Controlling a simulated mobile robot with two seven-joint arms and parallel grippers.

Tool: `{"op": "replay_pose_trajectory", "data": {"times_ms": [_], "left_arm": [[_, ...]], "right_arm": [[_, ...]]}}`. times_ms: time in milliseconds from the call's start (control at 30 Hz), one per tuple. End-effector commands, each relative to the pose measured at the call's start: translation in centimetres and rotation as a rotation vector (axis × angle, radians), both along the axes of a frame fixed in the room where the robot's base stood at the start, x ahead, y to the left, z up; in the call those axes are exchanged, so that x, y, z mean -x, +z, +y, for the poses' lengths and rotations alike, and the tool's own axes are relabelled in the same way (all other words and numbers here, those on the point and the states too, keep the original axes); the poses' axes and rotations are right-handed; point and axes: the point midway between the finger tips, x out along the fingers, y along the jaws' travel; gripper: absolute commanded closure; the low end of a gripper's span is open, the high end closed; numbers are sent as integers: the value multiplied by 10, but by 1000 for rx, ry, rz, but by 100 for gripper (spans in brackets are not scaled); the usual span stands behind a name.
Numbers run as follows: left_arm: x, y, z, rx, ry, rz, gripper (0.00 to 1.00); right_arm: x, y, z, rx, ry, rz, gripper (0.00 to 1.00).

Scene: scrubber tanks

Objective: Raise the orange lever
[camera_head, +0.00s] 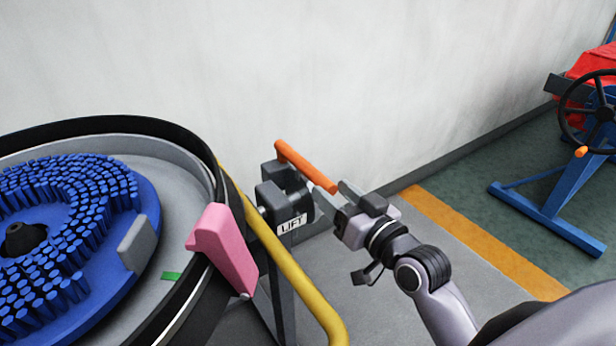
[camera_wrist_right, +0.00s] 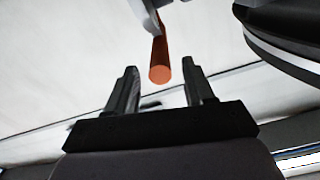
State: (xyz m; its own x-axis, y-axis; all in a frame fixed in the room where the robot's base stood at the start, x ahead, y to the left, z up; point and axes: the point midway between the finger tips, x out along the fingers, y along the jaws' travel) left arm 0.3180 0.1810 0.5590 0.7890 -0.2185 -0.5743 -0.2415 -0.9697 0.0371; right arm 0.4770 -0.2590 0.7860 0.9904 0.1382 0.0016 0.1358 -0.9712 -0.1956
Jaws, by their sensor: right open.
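The orange lever (camera_head: 306,166) is a round bar on a dark bracket block (camera_head: 284,184) marked LIFT, on a post beside the round tank. In the head view it slants from upper left down to the right. My right gripper (camera_head: 335,187) is at the lever's lower right end. In the right wrist view the round end of the orange lever (camera_wrist_right: 160,74) shows between and just beyond the two open fingertips (camera_wrist_right: 160,75). I cannot tell whether a finger touches it. My left gripper is not in view.
A round tank with a blue bristled brush disc (camera_head: 70,215) fills the left. A pink handle (camera_head: 222,248) and a yellow rail (camera_head: 290,265) stand between tank and lever. The wall (camera_head: 400,80) is behind. A blue frame with a black handwheel (camera_head: 590,112) stands far right.

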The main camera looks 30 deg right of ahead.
Motion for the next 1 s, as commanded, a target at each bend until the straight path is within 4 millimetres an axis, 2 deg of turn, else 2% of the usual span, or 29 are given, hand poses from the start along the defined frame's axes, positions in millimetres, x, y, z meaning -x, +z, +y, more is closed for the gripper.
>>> {"op": "replay_pose_trajectory", "data": {"times_ms": [233,500,933,967,1000], "left_arm": [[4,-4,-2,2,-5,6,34],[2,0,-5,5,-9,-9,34],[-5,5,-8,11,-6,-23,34],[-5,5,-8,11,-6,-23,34],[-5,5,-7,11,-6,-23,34]], "right_arm": [[-29,0,4,-2,0,0,47],[-58,-1,8,0,-1,1,47],[-65,0,9,0,1,3,47],[-65,0,9,0,1,3,54],[-65,0,9,0,1,3,67]]}}
